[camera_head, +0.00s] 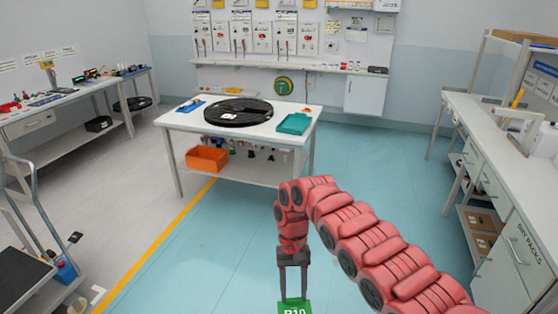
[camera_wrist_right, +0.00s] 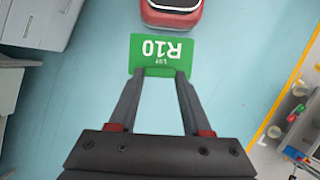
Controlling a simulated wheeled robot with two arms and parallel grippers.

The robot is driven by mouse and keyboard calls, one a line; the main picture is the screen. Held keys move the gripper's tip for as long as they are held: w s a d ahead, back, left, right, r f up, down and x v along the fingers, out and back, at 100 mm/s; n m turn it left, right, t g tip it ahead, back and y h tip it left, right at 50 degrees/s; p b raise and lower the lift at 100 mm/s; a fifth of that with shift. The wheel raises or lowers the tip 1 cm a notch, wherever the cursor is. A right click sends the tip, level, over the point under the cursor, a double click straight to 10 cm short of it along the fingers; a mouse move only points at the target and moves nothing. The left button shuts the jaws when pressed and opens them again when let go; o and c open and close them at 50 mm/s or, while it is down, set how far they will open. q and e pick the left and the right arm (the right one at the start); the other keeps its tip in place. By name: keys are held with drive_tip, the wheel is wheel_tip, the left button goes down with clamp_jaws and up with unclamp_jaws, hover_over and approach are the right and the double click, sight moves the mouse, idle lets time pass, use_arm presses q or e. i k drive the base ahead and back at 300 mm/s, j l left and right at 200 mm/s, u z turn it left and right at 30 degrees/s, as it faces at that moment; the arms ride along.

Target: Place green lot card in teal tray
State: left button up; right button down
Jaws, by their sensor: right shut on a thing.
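The green lot card (camera_head: 294,307) is marked R10 and hangs at the bottom of the head view, partly cut off by the frame edge. My right gripper (camera_head: 293,296) is shut on it and holds it above the blue floor. In the right wrist view the whole green card (camera_wrist_right: 160,54) shows between the fingertips of my right gripper (camera_wrist_right: 159,74), its text upside down. The teal tray (camera_head: 294,124) lies on the right part of the white table, well ahead of the gripper and apart from it. My left gripper is not in view.
The white table (camera_head: 190,120) also bears a black round reel (camera_head: 238,112) and a blue item at its left. An orange bin (camera_head: 207,158) sits on its lower shelf. A bench with drawers (camera_head: 490,170) runs along the right. Blue floor (camera_head: 385,160) before the table is clear.

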sight(295, 126)
drive_tip(key=i, duration=0.85)
drive_tip(key=i+l+u, duration=0.1)
drive_tip(key=i, duration=0.8)
drive_tip(key=i+z, duration=0.1)
drive_tip(key=i, duration=0.8)
drive_tip(key=i+j+z, duration=0.1)
drive_tip(key=i, duration=0.75)
drive_tip(key=i+j+z, duration=0.1)
drive_tip(key=i, duration=0.8)
drive_tip(key=j, duration=0.1)
